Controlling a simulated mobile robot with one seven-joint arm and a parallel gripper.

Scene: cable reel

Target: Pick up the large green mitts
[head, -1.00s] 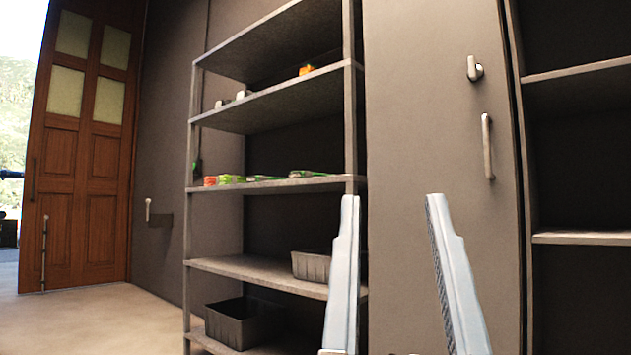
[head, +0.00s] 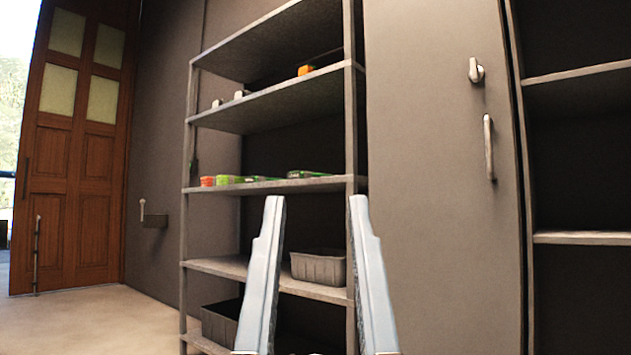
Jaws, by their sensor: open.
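Small green items lie on the middle shelf of the shelving unit. One green item (head: 309,175) is near the right post, and a bright green one (head: 229,180) is further left beside an orange-red item (head: 207,181). They are too small for me to tell which are the large green mitts. My gripper (head: 316,202) is open and empty. Its two fingers point up in front of the shelving unit, and the green items appear beyond and just above the fingertips.
The shelving unit (head: 186,232) holds a grey bin (head: 318,268) and a black bin (head: 221,322) on lower shelves. An orange item (head: 305,70) sits higher up. A grey cabinet door (head: 432,150) stands to the right. A wooden door (head: 75,170) and open floor (head: 120,320) are left.

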